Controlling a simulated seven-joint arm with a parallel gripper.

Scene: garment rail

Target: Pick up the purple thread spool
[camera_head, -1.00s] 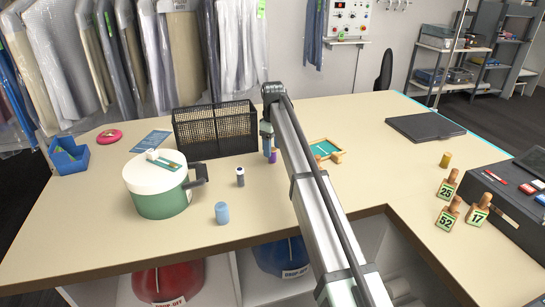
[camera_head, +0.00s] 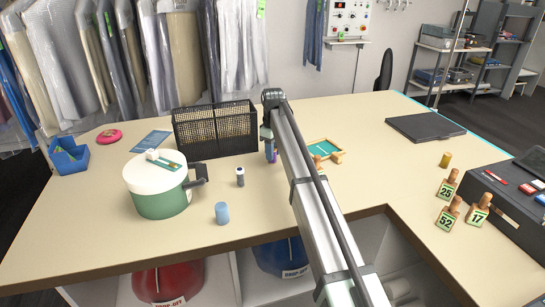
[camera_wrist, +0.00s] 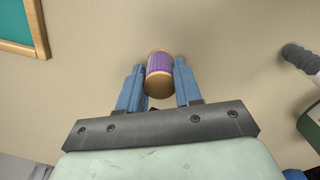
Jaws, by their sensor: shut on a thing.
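The purple thread spool (camera_wrist: 159,69) has tan ends and sits between the two blue fingers of my gripper (camera_wrist: 159,82) in the wrist view. The fingers touch its sides, one on each side, so my gripper is shut on it. In the head view the spool (camera_head: 275,155) is a small purple patch, mostly hidden behind my gripper (camera_head: 270,150) and arm. I cannot tell from these frames whether the spool touches the table.
A black mesh basket (camera_head: 215,130) stands behind and left of my gripper. A green-and-white pot (camera_head: 157,190), a dark spool (camera_head: 240,177) and a blue spool (camera_head: 222,213) stand to the left. A wooden-framed green tray (camera_head: 325,150) lies close on the right.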

